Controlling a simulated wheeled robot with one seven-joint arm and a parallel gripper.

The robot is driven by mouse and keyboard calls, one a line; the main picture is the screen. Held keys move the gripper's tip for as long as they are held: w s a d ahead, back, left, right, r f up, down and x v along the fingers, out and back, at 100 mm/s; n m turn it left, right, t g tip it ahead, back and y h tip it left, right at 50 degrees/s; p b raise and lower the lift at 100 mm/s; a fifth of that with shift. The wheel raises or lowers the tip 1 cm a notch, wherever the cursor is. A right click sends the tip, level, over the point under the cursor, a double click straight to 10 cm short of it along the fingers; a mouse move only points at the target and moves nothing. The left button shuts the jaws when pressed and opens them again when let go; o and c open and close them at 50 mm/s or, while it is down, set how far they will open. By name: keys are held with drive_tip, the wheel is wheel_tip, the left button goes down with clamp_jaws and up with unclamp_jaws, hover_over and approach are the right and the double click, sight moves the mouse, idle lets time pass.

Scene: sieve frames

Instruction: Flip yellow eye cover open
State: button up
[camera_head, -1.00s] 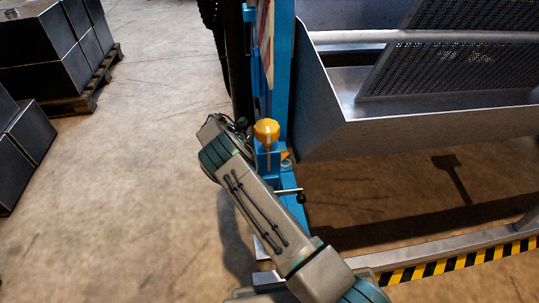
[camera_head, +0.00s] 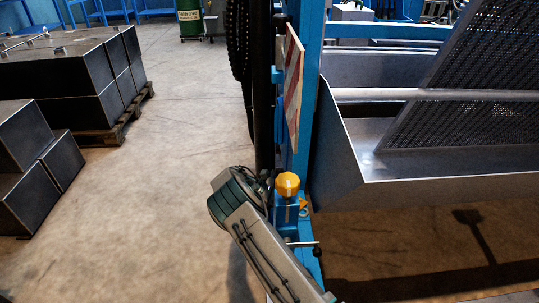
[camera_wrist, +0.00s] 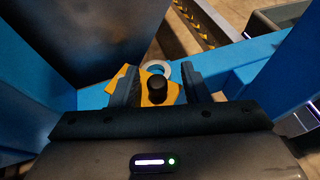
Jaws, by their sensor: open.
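The yellow eye cover (camera_wrist: 172,92) shows in the wrist view as a flat yellow piece with a black round knob (camera_wrist: 156,88) in front of it. A pale ring (camera_wrist: 158,67) lies just behind it on a blue surface. My gripper (camera_wrist: 158,82) is open, with one finger on each side of the knob and cover; I cannot tell whether they touch. In the head view a small yellow piece (camera_head: 303,204), likely the cover, shows low on the blue post beside my arm. My gripper's fingertips are hidden there.
A yellow-orange knob (camera_head: 288,184) tops a blue block on the blue post (camera_head: 307,90). A black handle (camera_head: 317,250) juts out below. A metal trough (camera_head: 430,170) stands right. Dark boxes (camera_head: 80,80) on a pallet stand left, with clear floor between.

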drive_tip(key=n+t+p, duration=0.1)
drive_tip(key=p, duration=0.1)
drive_tip(key=s+d+n+t+p, duration=0.1)
drive_tip(key=t+p, duration=0.1)
drive_tip(key=n+t+p, duration=0.2)
drive_tip(key=p, duration=0.1)
drive_tip(key=shift+s+d+r+h, duration=0.3)
drive_tip(key=shift+s+d, duration=0.05)
drive_tip(key=d+n+t+p, duration=0.1)
drive_tip(key=t+p, duration=0.1)
drive_tip(key=d+n+t+y+p, duration=0.1)
drive_tip(key=n+p, duration=0.1)
drive_tip(key=p, duration=0.1)
drive_tip(key=shift+s+n+t, duration=0.3)
drive_tip(key=shift+s+t, duration=0.05)
drive_tip(key=shift+t, duration=0.05)
drive_tip(key=p+v, duration=0.3)
drive_tip(key=v, duration=1.1)
wheel_tip(320, 180, up, 22)
drive_tip(key=s+p, duration=0.1)
drive_tip(key=p, duration=2)
drive_tip(key=shift+r+p, duration=0.15)
drive_tip(key=shift+p, duration=0.25)
drive_tip(key=shift+s, duration=0.1)
